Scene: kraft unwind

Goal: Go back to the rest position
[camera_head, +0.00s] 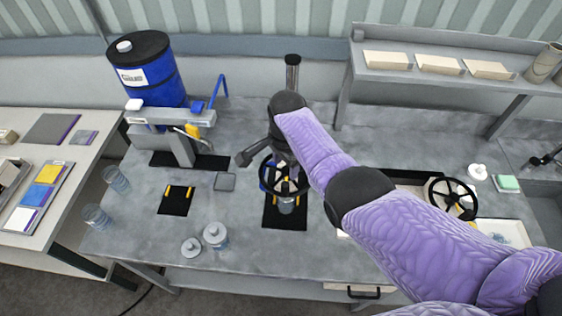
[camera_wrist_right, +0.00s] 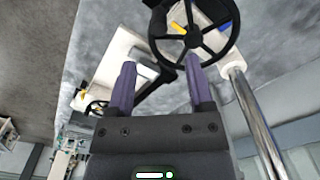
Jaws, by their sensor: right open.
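My right arm reaches in from the lower right of the head view, with its dark wrist above the middle of the bench. My right gripper (camera_wrist_right: 161,68) is open, with its two purple fingers apart. I see nothing held between them. A black spoked handwheel (camera_wrist_right: 190,30) lies just beyond the fingertips in the right wrist view; I cannot tell whether they touch it. A black handwheel (camera_head: 286,191) also shows in the head view, above a jar on a black mat and partly hidden by my wrist. My left gripper is not in view.
A metal post (camera_wrist_right: 255,125) stands close beside my right gripper. The grey bench (camera_head: 130,225) carries a blue drum (camera_head: 155,85), clear jars (camera_head: 215,235) and, at the right, another black handwheel (camera_head: 453,196). A raised shelf (camera_head: 430,72) holds boxes at the back right.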

